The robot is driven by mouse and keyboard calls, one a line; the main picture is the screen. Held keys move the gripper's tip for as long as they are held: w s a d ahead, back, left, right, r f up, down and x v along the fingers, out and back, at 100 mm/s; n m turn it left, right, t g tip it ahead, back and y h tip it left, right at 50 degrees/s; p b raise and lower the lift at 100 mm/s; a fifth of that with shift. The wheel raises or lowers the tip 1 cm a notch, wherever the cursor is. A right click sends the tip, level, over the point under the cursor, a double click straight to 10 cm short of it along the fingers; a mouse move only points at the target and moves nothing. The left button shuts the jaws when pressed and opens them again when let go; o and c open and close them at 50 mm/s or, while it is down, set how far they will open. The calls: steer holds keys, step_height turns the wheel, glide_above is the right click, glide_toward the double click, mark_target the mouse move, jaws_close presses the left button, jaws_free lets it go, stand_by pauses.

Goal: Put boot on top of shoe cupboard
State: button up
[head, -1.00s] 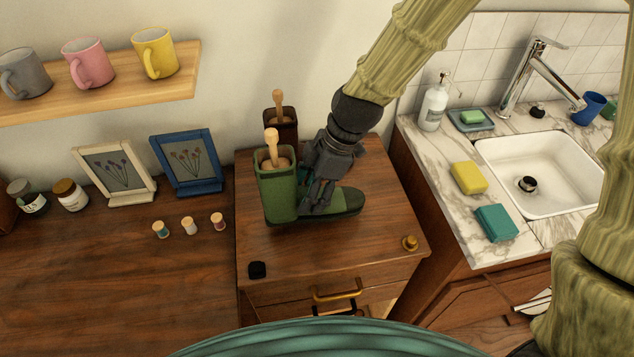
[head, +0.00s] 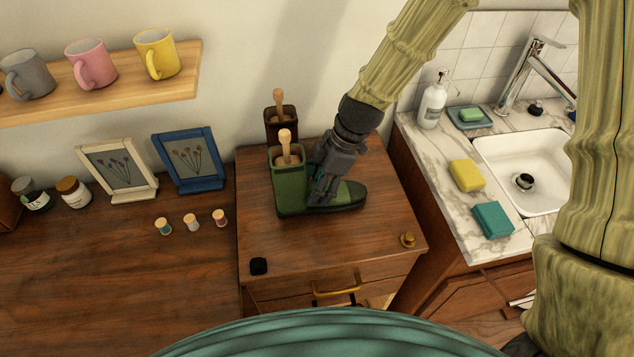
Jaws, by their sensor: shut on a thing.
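A green boot (head: 289,190) with a wooden handle (head: 287,148) sticking out of its shaft is on or just over the top of the wooden shoe cupboard (head: 325,247). It is upright, with its toe pointing right. My gripper (head: 322,190) is shut on the boot where the shaft meets the foot, and hides part of it. A brown boot (head: 281,124), also with a wooden handle, stands behind it at the cupboard's back. Whether the green boot's sole touches the top is hard to tell.
A small black object (head: 259,266) and a brass knob-like piece (head: 408,240) sit near the cupboard's front edge. To the left, spools (head: 191,222) and picture frames (head: 188,162) stand on a lower surface. A sink counter (head: 432,142) is to the right.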

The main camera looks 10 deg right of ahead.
steer(key=shift+f, duration=0.1)
steer(key=o, duration=1.3)
steer(key=shift+b+v, duration=0.7)
steer(key=shift+v, duration=5.45)
steer(key=shift+a, duration=0.1)
